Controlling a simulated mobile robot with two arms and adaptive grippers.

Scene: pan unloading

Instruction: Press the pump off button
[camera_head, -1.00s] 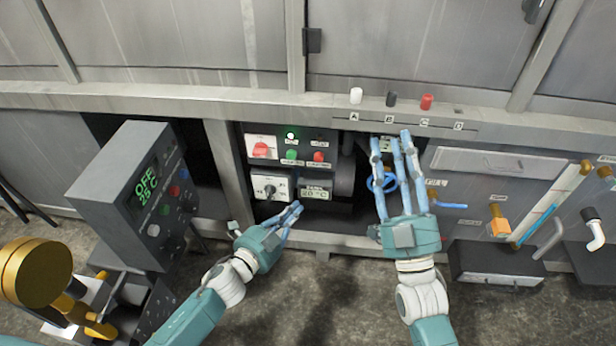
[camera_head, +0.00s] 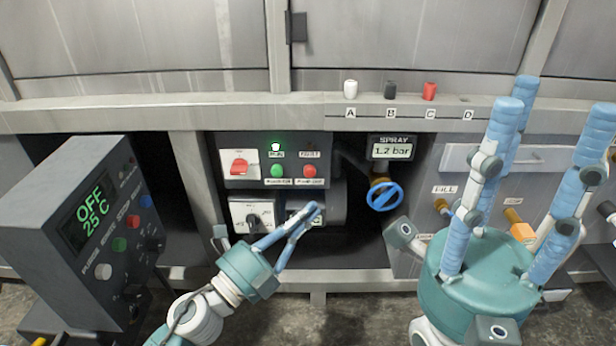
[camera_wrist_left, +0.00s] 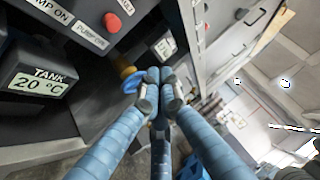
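The red pump off button (camera_head: 309,171) is on the dark control panel, right of the green pump on button (camera_head: 276,171). The red button (camera_wrist_left: 112,22) also shows in the left wrist view, above its label and up and left of my fingertips. My left gripper (camera_head: 309,214) is in front of the panel's lower part, with its tips below the red button in the head view. In the left wrist view its fingers converge, tips together, holding nothing. My right gripper (camera_head: 540,130) is raised at the right, fingers spread and empty.
A green lamp (camera_head: 276,148) is lit above the green button. A blue valve wheel (camera_head: 384,196) and the spray display (camera_head: 391,150) are right of the panel. A grey box reading OFF 25 C (camera_head: 95,235) stands at the left. A steel ledge (camera_head: 230,113) runs above.

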